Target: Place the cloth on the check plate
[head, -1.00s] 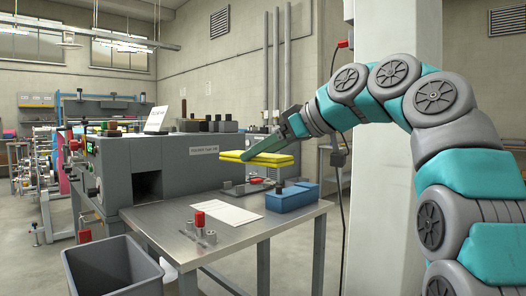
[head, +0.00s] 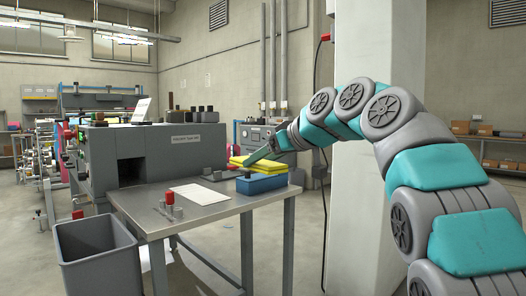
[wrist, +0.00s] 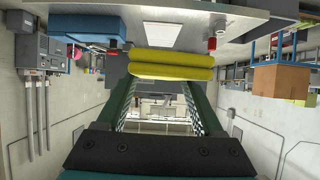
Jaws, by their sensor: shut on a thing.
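In the wrist view the cloth (wrist: 170,66) lies across the fingertips as a thick fold. I cannot tell whether its underside touches anything. A dark plate (head: 217,176) with small fittings lies at the back of the table, left of the cloth. I cannot tell for sure that it is the check plate; its right part is hidden.
The blue box (head: 262,185) stands on the table (head: 212,208) close in front of the cloth. A white sheet (head: 200,194) and a red-topped fitting (head: 170,203) lie to the left. A grey machine (head: 160,152) borders the table; a grey bin (head: 98,262) stands at front left.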

